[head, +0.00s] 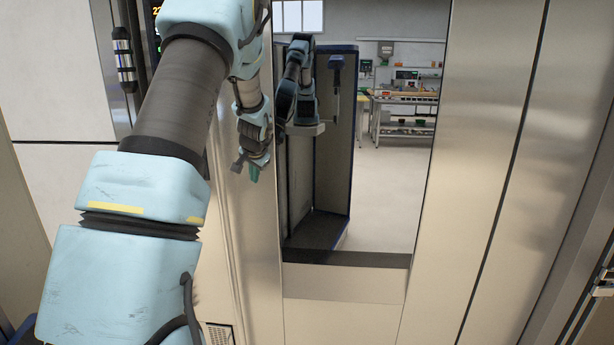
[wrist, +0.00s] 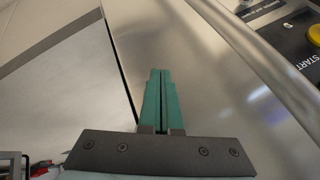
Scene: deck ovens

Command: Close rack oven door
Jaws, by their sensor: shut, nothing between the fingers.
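The rack oven door appears as a brushed-steel panel (head: 255,270) around a tall glassy pane (head: 390,190) in the head view. The pane shows a room and what looks like a reflection of my arm. I cannot tell how far the door stands from its frame. My gripper (head: 252,172) is in front of the steel left of the pane, its green fingers pointing down. In the wrist view my gripper (wrist: 160,95) is shut and empty, over a smooth steel surface (wrist: 215,75) with a dark seam to its left. Contact with the steel cannot be told.
A control panel (wrist: 295,35) with a yellow button marked START shows in the wrist view. A vertical metal bar (head: 123,60) is at upper left in the head view, beside a small lit display (head: 157,8). Steel panels (head: 480,120) stand close on the right.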

